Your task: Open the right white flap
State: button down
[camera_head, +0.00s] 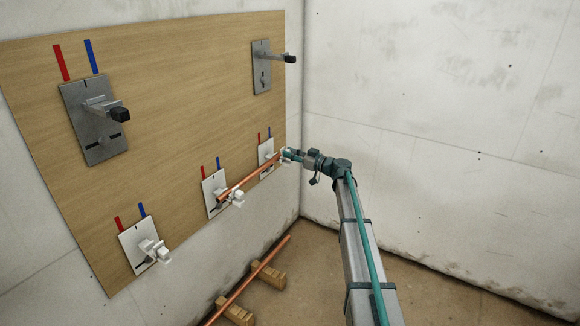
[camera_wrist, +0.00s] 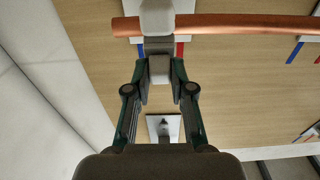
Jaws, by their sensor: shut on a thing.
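The right white flap (camera_wrist: 159,70) is a small pale block at the end of the right white bracket; in the head view it is mostly hidden by my gripper (camera_head: 289,154). In the wrist view my gripper (camera_wrist: 160,86) is shut on this block, one finger on each side. The bracket sits on the right white plate (camera_head: 265,150), low on the board. A copper pipe (camera_head: 247,178) runs from the middle white bracket to the right one; in the wrist view the pipe (camera_wrist: 230,22) passes behind the pale bracket part (camera_wrist: 157,18). How far the flap is turned I cannot tell.
The wooden board (camera_head: 180,100) also carries the middle white bracket (camera_head: 236,198), the left white bracket (camera_head: 154,250) and two grey plates with black-tipped brackets (camera_head: 100,125) (camera_head: 262,75). Another copper pipe (camera_head: 246,280) lies on wooden blocks (camera_head: 268,276) on the floor. The right wall is bare.

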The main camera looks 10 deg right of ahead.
jog(key=f+t+y+b, duration=0.1)
jog(key=b, duration=0.4)
jog(key=f+t+y+b, duration=0.1)
jog(key=b, duration=0.5)
jog(key=shift+s+d+t+y, duration=0.2)
jog(key=shift+d+t+y, duration=0.1)
jog(key=shift+y, duration=0.1)
jog(key=shift+y+b, duration=0.3)
jog(key=shift+b, duration=0.4)
jog(key=shift+r, duration=0.1)
jog(key=c, duration=1)
grip_release()
jog(key=v, duration=1.2)
jog(key=shift+s+a, duration=0.1)
jog(key=shift+a, duration=0.05)
